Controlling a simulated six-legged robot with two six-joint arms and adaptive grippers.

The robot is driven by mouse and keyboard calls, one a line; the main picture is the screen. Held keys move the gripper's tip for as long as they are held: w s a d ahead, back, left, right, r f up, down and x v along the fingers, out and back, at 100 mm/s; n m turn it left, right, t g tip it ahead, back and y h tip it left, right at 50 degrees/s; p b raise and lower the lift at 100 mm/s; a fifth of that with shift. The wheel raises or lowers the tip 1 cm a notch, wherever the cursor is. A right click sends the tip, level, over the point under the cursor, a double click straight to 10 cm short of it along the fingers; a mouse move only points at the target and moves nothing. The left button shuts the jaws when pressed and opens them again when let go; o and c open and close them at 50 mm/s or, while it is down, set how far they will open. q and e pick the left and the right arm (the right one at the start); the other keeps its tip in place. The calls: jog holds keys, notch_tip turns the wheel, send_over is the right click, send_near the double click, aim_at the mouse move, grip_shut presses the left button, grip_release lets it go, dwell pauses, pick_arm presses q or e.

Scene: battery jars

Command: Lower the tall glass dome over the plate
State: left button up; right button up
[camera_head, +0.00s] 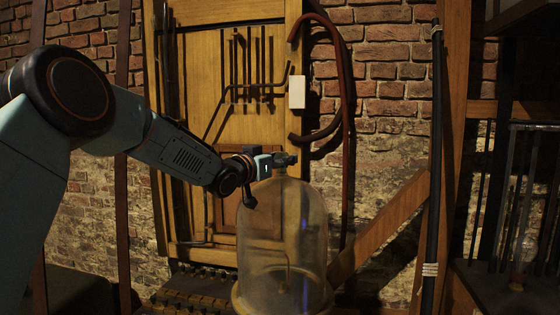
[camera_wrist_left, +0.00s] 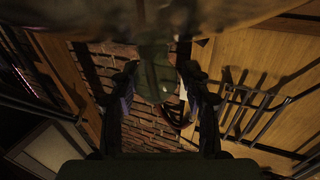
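The tall glass dome (camera_head: 283,235) stands upright in the lower middle of the head view, clear and slightly hazy, with a knob at its top. Its rim lies near the bottom edge of the picture. My left gripper (camera_head: 277,161) is at the top of the dome, with its fingers around the knob. In the left wrist view, the greenish knob (camera_wrist_left: 156,75) sits between the two fingers of my left gripper (camera_wrist_left: 158,78), which look closed on it. A faint shape shows low through the glass. I cannot clearly make out the plate or its contact with the rim. My right gripper is not in view.
A wooden panel (camera_head: 222,110) with metal rods stands behind the dome against a brick wall (camera_head: 385,75). A dark red hose (camera_head: 345,90) hangs right of it. A black pole (camera_head: 433,170) and a diagonal wooden brace (camera_head: 385,225) stand to the right.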

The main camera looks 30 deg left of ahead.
pick_arm(q)
jog(key=shift+o, duration=1.7)
jog(key=shift+s+a+f, duration=0.1)
jog(key=shift+a, duration=0.1)
jog(key=shift+f, duration=0.55)
jog(key=shift+s+r, duration=0.2)
jog(key=shift+s, duration=0.2)
jog(key=s+a, duration=0.1)
jog(key=s, duration=1)
jog(key=shift+a+r, duration=0.3)
jog(key=shift+a, duration=0.05)
jog(key=shift+s, duration=0.1)
